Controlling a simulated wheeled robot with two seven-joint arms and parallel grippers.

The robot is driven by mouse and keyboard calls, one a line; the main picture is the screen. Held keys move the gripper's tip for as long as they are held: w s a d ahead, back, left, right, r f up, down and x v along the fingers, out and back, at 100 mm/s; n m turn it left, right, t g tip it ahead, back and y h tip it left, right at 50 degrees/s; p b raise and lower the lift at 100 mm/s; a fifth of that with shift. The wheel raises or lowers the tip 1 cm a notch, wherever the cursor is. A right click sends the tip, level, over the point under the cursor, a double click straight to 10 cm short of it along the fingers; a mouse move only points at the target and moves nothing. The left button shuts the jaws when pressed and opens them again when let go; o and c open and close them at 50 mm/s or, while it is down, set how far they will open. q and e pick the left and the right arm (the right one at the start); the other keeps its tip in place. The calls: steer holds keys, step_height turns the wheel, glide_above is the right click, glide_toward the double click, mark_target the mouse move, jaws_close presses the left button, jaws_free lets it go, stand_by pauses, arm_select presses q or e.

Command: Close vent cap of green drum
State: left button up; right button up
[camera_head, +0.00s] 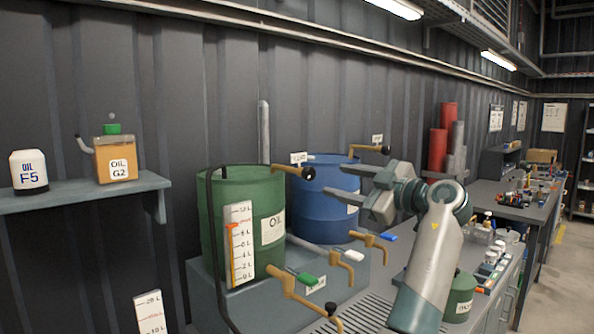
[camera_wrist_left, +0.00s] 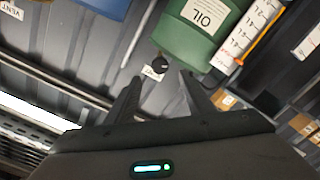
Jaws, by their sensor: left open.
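The green drum (camera_head: 268,200) labelled OIL stands on a grey stand. Its vent cap (camera_head: 290,170) is a brass-coloured lever with a black knob, sticking out to the right at the drum's top rim, below a small label. My left gripper (camera_head: 332,181) is open and empty, a little right of the knob, with its fingers pointing left towards it. In the left wrist view, the green drum (camera_wrist_left: 197,28) and the black knob (camera_wrist_left: 159,65) show ahead of the open fingers (camera_wrist_left: 160,79). The lever's brass part is hardly visible there. My right gripper is not in view.
A blue drum (camera_head: 326,203) with a similar lever (camera_head: 370,149) stands behind the green one. A black hose (camera_head: 213,240) runs down the green drum's left side. The wall is behind.

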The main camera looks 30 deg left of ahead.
mark_target(297, 172)
arm_select(q)
steer(key=p+x, duration=0.6)
steer(key=x, duration=0.8)
steer(key=shift+r, duration=0.15)
steer(key=shift+p+x, duration=0.4)
steer(key=shift+x, duration=0.4)
steer(key=c, duration=1)
